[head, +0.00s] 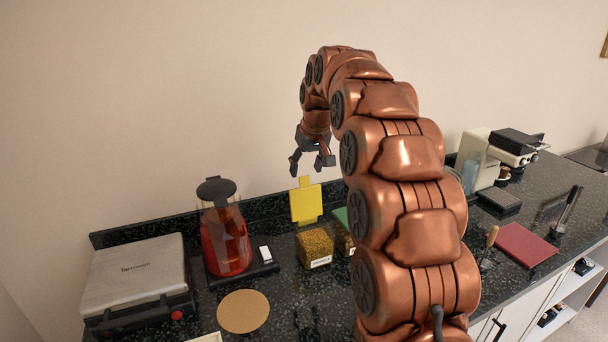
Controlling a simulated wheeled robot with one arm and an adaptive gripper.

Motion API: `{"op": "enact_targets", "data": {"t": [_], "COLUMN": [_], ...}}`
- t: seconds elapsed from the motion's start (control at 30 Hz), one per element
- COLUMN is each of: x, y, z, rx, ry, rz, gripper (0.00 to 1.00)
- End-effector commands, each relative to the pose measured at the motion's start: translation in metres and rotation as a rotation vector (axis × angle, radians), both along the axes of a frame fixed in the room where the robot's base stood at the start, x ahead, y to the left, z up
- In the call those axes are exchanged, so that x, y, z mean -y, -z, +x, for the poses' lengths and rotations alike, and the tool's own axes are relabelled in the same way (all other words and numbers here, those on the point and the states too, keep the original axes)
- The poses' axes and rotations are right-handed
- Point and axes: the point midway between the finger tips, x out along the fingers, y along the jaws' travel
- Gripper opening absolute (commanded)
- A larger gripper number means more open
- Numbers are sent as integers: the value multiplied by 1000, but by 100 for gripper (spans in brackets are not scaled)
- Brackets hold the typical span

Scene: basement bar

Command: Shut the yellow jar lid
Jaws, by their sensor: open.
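The yellow jar lid (306,204) stands raised, nearly upright, at the back of a square clear jar (315,247). The jar holds a golden-brown grainy filling and has a white label on its front. My gripper (309,167) is open and empty. It hangs pointing down, appearing just above the yellow lid in the head view; how far it is from the lid in depth I cannot tell. The jar's front and left side are in clear view.
A second jar (345,243) with a green lid (341,217) is right beside it, partly hidden by my arm. A red kettle (225,238) and silver grill (137,272) stand left. A cork mat (243,311) lies in front. A coffee machine (479,160) and red board (526,244) are right.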

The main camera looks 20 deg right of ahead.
Motion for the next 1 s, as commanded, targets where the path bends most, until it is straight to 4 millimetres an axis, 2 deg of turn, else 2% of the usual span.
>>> {"op": "enact_targets", "data": {"t": [0.13,0.37,0.8,1.0], "x": [12,16,16,16], "y": [-6,-2,50,62], "z": [16,25,46,51], "rx": [23,32,29,33], "ry": [4,5,5,6], "rz": [-7,-9,-8,-9], "gripper": [58,58,58,58]}}
